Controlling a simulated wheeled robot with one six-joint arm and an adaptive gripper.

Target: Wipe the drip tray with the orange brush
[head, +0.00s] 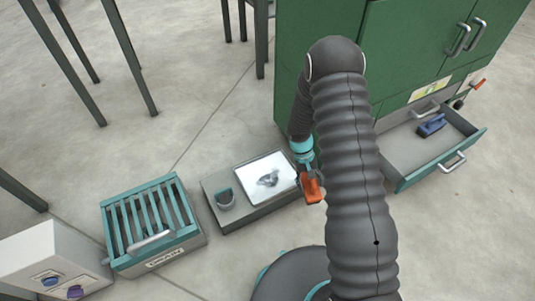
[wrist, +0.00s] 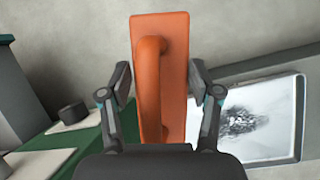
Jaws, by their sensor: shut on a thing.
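My gripper (head: 305,172) is shut on the handle of the orange brush (head: 311,190), just beside the right edge of the drip tray. In the wrist view the brush (wrist: 176,60) stands between the two fingers of my gripper (wrist: 158,85), with its handle facing the camera. The drip tray (head: 258,163) is a pale, shallow rectangle set in a grey base. It bears a dark smudge (head: 268,179) near its middle. In the wrist view the tray (wrist: 284,98) lies at the right, apart from the brush. The bristles are hidden.
A dark cup-like part (head: 225,198) sits on the base left of the tray. A teal slatted box (head: 150,215) and a white box with knobs (head: 55,262) stand further left. A green cabinet (head: 410,40) has an open drawer (head: 405,150) holding a blue object (head: 432,125).

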